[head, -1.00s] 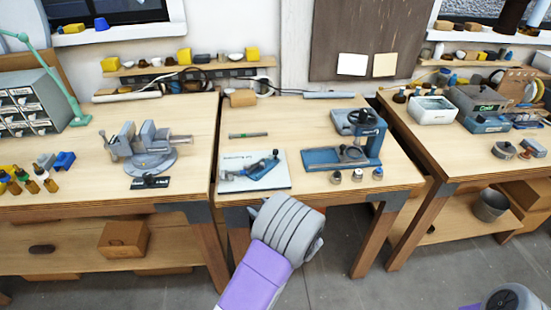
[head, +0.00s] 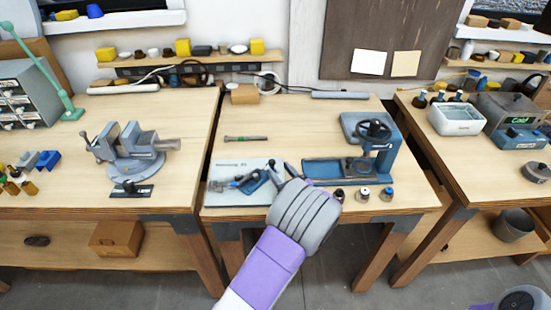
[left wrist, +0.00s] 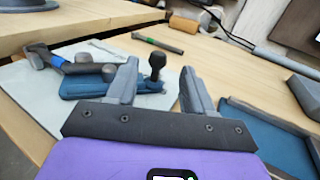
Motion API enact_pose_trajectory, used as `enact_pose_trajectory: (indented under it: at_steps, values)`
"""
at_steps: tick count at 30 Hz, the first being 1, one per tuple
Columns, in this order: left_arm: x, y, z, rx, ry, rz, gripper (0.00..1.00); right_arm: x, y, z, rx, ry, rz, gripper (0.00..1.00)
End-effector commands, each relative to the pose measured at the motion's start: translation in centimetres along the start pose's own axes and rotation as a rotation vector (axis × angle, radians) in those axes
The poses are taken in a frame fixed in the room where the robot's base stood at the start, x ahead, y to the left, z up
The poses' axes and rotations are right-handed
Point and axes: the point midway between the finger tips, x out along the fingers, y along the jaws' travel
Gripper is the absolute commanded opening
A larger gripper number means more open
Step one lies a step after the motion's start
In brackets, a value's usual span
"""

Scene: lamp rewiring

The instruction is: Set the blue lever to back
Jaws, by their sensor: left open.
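A white board (head: 222,172) lies on the middle bench. On it sits a blue fixture (head: 256,182) with a blue-handled lever (head: 234,184) reaching left. In the left wrist view the blue base (left wrist: 92,86), a black-knobbed post (left wrist: 156,66) and the blue-handled part (left wrist: 55,62) show. My left gripper (head: 284,178) is at the right side of the fixture. In the left wrist view its fingers (left wrist: 160,90) are open with nothing held, and the knobbed post stands beyond the gap between them. Whether a finger touches it cannot be told. My right gripper's fingers do not show.
A blue press (head: 378,140) with a tray stands to the right of my left gripper, with small knobs (head: 364,194) at the front edge. A green-banded tool (head: 246,139) lies behind the board. A vise (head: 135,155) is on the left bench.

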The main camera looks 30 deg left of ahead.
Motion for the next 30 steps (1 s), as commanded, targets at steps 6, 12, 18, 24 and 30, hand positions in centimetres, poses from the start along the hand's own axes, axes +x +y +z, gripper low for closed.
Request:
enact_pose_trajectory:
  at_steps: [6,12,18,24,30]
  values:
    - [3.6,0.1,-0.1,-0.001,-0.001,0.003,0.52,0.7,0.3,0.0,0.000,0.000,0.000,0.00]
    - [5.5,0.1,-0.1,0.000,0.000,0.001,0.52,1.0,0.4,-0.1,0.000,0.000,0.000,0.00]
    - [5.8,0.0,-0.1,0.000,0.001,0.000,0.52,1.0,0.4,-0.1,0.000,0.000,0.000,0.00]
    - [5.8,0.0,-0.1,0.000,0.001,0.000,0.38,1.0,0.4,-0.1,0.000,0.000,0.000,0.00]
    - [5.8,0.1,-0.1,0.000,0.001,0.000,0.07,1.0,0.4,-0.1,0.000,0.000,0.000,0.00]
